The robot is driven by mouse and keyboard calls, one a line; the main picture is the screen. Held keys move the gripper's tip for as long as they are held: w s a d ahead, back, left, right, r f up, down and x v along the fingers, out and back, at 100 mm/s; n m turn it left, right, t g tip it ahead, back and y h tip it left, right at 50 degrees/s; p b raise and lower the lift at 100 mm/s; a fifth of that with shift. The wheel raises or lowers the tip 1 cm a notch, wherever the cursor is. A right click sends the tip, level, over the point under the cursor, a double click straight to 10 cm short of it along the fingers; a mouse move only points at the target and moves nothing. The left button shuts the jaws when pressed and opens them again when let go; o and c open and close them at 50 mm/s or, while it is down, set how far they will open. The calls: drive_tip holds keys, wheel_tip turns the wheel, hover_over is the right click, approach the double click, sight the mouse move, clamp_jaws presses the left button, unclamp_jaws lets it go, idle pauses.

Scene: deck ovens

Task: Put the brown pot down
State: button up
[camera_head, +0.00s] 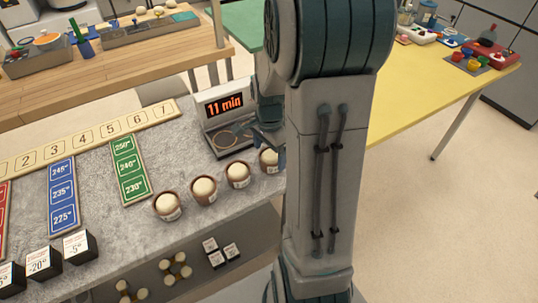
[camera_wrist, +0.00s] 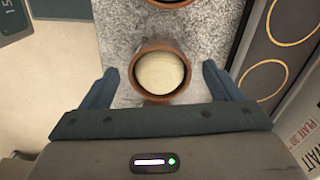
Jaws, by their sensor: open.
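A brown pot (camera_wrist: 137,80) with pale round dough (camera_wrist: 160,72) inside stands upright between the two fingers of my gripper (camera_wrist: 159,72) in the wrist view. The fingers are open, with a visible gap on each side of the pot. In the head view my gripper (camera_head: 268,143) is at the right end of a row of brown pots, over the rightmost pot (camera_head: 269,162), which rests on the grey stone counter (camera_head: 110,225). My arm hides the counter to the right of it.
More brown pots stand to the left (camera_head: 238,176), (camera_head: 203,192), (camera_head: 167,207). A numbered strip (camera_head: 85,136), a green temperature strip (camera_head: 130,170), a blue one (camera_head: 62,195) and black price-like blocks (camera_head: 80,248) lie leftward.

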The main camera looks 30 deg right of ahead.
sight(269, 156)
wheel_tip(269, 156, up, 10)
drive_tip(key=f, duration=0.1)
drive_tip(key=s+a+r+n+t, duration=0.2)
drive_tip(key=s+a+r+n, duration=0.2)
drive_tip(key=s+a+n, duration=0.7)
drive_tip(key=s+n, duration=0.1)
drive_tip(key=n, duration=0.3)
drive_tip(key=shift+a+n+t, duration=0.3)
drive_tip(key=shift+a+t, duration=0.05)
drive_tip(key=shift+t, duration=0.05)
idle(0.3)
